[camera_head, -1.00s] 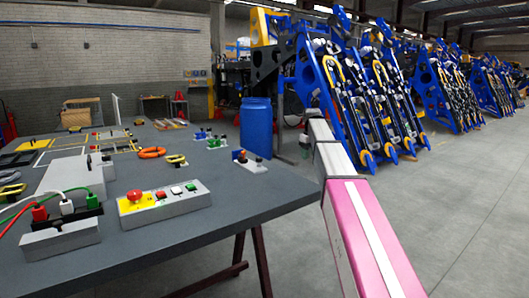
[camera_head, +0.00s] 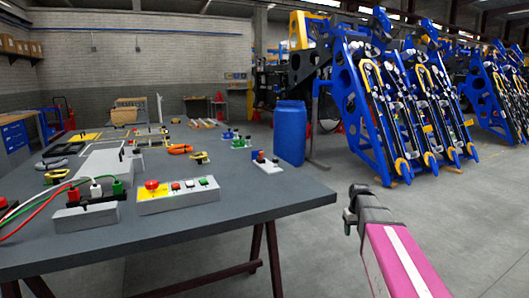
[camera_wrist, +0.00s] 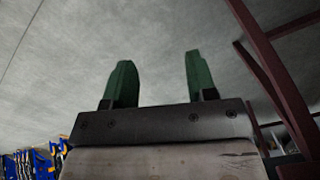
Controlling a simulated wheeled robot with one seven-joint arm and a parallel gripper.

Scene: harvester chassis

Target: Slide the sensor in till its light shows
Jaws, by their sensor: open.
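My gripper (camera_head: 353,212) is to the right of the grey table (camera_head: 290,192), out over open floor. In the wrist view its two green fingers (camera_wrist: 161,75) stand apart with nothing between them. I cannot tell for sure which thing is the sensor. No lit sensor light can be made out. My gripper touches none of these.
A control box with a red button (camera_head: 178,195) and a grey block with plugged cables (camera_head: 87,212) are on the table. A blue barrel (camera_head: 290,133) stands behind the table. Blue harvester frames (camera_head: 370,110) stand at the right. Dark red table legs (camera_wrist: 272,70) are close in the wrist view.

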